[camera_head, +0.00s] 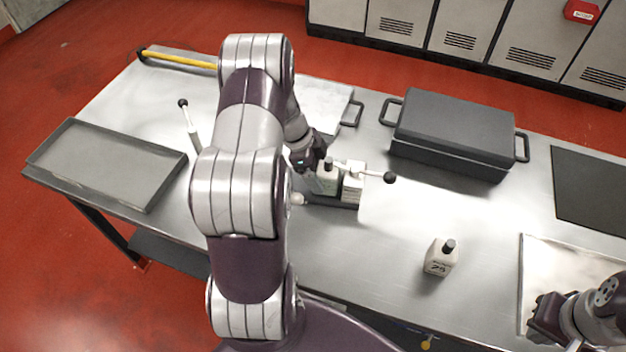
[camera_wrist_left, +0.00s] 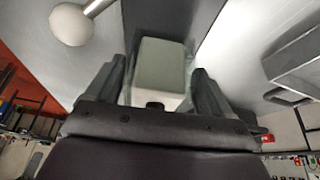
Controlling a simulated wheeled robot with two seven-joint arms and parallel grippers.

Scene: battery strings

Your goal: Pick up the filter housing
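No part is clearly marked as the filter housing; the likely candidates are white block-shaped bodies with black knobs. One white block (camera_head: 327,180) stands in a dark holder at the bench's middle, with a second white block (camera_head: 352,188) beside it. Another, with dark markings (camera_head: 440,257), stands alone to the right. My left gripper (camera_head: 312,165) is at the first block, partly hiding it. In the left wrist view a pale block (camera_wrist_left: 160,68) lies between its fingers (camera_wrist_left: 158,80); I cannot tell whether they touch it. My right gripper (camera_head: 543,318) is at lower right, fingertips unclear.
A lever with a black ball (camera_head: 388,177) sticks out beside the blocks. A dark lidded case (camera_head: 452,130) stands behind to the right. A grey tray (camera_head: 108,162) lies at left and another tray (camera_head: 536,262) at right. The bench between the blocks and right tray is mostly clear.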

